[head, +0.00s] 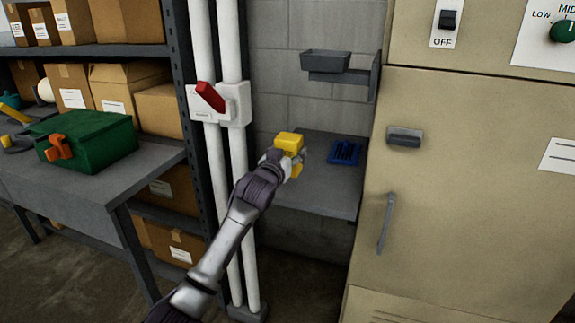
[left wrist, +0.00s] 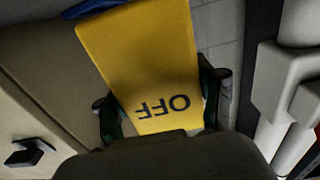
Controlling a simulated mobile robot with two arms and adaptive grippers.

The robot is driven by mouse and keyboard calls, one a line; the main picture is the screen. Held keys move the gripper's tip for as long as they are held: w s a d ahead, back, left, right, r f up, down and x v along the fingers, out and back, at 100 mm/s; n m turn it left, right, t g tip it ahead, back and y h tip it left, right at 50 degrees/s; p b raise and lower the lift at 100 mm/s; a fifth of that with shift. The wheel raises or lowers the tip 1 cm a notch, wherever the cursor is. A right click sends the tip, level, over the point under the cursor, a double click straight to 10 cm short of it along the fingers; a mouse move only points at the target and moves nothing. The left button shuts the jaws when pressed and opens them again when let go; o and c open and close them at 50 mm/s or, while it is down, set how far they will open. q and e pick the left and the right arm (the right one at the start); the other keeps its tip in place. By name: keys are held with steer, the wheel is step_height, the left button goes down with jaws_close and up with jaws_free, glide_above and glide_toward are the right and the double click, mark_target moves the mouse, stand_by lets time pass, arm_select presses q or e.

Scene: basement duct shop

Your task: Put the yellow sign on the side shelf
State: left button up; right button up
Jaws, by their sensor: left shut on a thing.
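The yellow sign (head: 289,141) is held in my left gripper (head: 286,162), over the left part of the grey side shelf (head: 312,194). In the left wrist view the sign (left wrist: 140,60) reads "OFF" upside down, and the fingers of my left gripper (left wrist: 160,110) are shut on it at both sides. I cannot tell whether the sign touches the shelf. My right gripper does not show.
A blue slotted item (head: 344,152) lies at the shelf's back right. A small grey tray (head: 325,61) is on the wall above. The shelf's front is clear.

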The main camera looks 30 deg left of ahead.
arm_select(q)
steer(key=shift+a+f, duration=0.15)
steer(key=shift+a, duration=0.15)
steer(key=shift+f, duration=1.95)
steer(key=shift+s, duration=0.1)
steer(key=shift+f, duration=0.15)
steer(key=o, duration=1.2)
